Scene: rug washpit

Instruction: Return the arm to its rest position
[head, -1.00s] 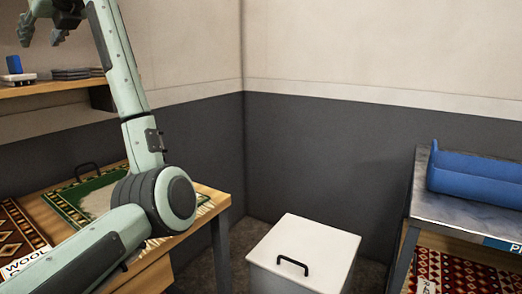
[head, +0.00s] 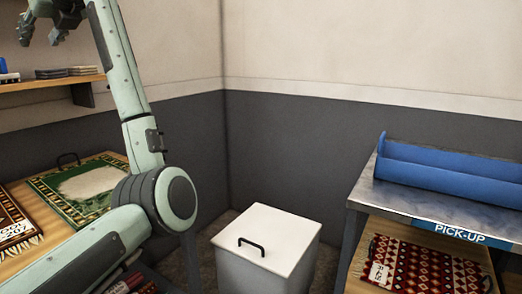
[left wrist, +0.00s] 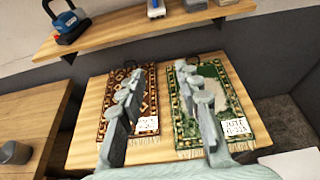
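My left arm is raised at the left of the head view, bent at a dark round joint. Its left gripper (head: 43,34) is up at the top left edge, near the wall shelf in the picture. In the left wrist view the left gripper (left wrist: 165,105) has its two fingers wide apart with nothing between them. The fingers show in front of a wooden table with two rugs, apart from them as far as I can tell. My right arm and right gripper are not in view.
A green-bordered rug (head: 85,190) and a brown rug (left wrist: 115,105) lie on the wooden table. A wall shelf (head: 45,84) holds small items. A white lidded bin (head: 285,245) stands mid-floor. At right, a metal-topped pick-up counter (head: 400,199) bears a blue tray (head: 450,170); a red rug (head: 425,270) lies below.

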